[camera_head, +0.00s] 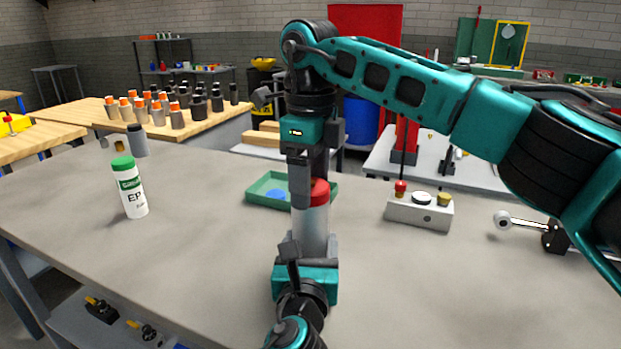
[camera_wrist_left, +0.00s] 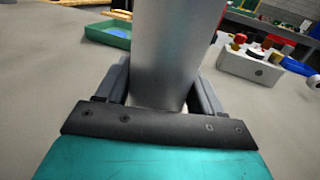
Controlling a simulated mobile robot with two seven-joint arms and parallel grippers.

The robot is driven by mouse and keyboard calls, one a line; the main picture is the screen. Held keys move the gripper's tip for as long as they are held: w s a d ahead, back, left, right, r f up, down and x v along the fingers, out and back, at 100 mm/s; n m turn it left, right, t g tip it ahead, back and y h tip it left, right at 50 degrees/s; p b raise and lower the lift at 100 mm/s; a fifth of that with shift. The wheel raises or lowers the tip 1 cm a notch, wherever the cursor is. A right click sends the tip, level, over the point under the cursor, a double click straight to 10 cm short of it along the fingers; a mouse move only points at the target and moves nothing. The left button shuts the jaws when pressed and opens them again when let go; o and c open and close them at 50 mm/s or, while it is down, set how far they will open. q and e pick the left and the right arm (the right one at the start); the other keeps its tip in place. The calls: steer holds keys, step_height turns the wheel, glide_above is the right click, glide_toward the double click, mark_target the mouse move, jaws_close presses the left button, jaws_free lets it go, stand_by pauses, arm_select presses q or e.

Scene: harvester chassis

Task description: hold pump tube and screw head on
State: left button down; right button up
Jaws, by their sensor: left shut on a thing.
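The pump tube (camera_head: 312,230) is a grey cylinder standing upright above the bench in the head view. My left gripper (camera_head: 308,248) is shut around its lower part; in the left wrist view the tube (camera_wrist_left: 165,50) rises between both fingers. The red head (camera_head: 320,191) is at the tube's upper end, partly hidden by a finger. My right gripper (camera_head: 309,180) points down from above, its fingers at the red head. Whether they are closed on it is hidden, as is the seam between head and tube.
A green tray (camera_head: 262,200) with a blue item lies behind the tube. A pale box with knobs (camera_head: 420,211) and a ring-ended rod (camera_head: 522,224) are to the right. A green-capped bottle (camera_head: 130,190) stands left. The bench between bottle and tube is clear.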

steer(key=o, duration=0.4)
step_height(320, 180, up, 12)
stand_by(0.6)
arm_select(q)
steer(key=shift+c, duration=0.3)
jaws_free()
steer(key=s, duration=0.4)
steer(key=s+p, duration=0.1)
steer(key=s, duration=0.3)
steer(key=s+a, duration=0.1)
steer(key=s, duration=0.3)
steer(key=shift+s+p, duration=0.15)
steer(key=shift+p, duration=0.25)
steer(key=shift+s, duration=0.3)
arm_select(e)
steer(key=shift+r, duration=0.9)
